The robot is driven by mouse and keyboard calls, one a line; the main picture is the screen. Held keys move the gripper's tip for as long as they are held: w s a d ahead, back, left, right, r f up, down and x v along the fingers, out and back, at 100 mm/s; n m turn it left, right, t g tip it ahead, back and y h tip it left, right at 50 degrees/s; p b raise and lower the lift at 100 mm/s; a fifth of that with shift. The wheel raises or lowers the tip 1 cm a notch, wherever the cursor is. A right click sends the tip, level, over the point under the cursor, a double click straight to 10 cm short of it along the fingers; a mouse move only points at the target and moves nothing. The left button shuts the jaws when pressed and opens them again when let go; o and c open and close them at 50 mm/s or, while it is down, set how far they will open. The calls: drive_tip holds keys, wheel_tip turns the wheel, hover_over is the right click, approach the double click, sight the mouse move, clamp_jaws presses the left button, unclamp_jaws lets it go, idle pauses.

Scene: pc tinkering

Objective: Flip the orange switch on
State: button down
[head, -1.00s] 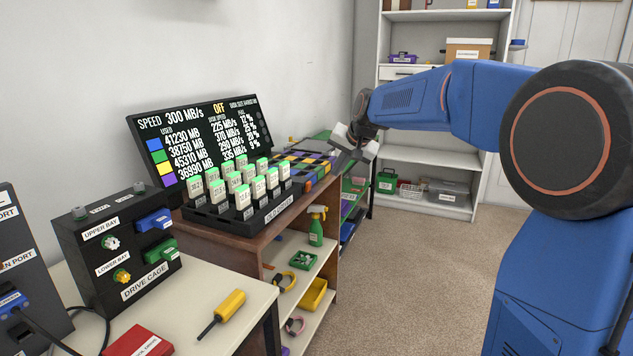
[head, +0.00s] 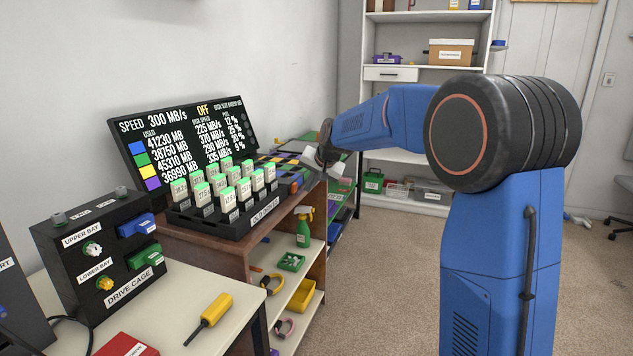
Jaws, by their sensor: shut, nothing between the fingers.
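A small orange-red piece (head: 293,187), which may be the orange switch, shows at the front edge of a panel of coloured squares (head: 272,165) on the brown shelf unit. It is too small to tell its position. The black display (head: 190,140) behind reads OFF in orange letters. My gripper (head: 318,160) is shut and empty. It appears just right of the coloured panel, near its front edge, apart from the orange piece in the picture. The fingertips are small and partly unclear, so I cannot tell whether they touch anything.
A black rack of several white-and-green drives (head: 225,222) stands left of the panel. The drive cage (head: 100,250) and a yellow screwdriver (head: 212,312) are on the near white table. Carpet floor (head: 395,270) is open to the right of the shelf unit.

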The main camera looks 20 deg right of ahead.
sight(297, 190)
drive_tip(key=shift+w+a+r, duration=0.15)
drive_tip(key=shift+w+a, duration=0.2)
drive_tip(key=shift+a, duration=0.2)
drive_tip(key=shift+w+a+r, duration=0.1)
drive_tip(key=shift+w+a, duration=0.25)
drive_tip(key=shift+a, duration=0.2)
drive_tip(key=shift+a, duration=0.1)
drive_tip(key=shift+w+a+r, duration=0.1)
drive_tip(key=shift+w+a, duration=0.05)
drive_tip(key=shift+a, duration=0.05)
drive_tip(key=shift+r, duration=0.15)
drive_tip(key=shift+r, duration=0.65)
drive_tip(key=shift+d, duration=0.1)
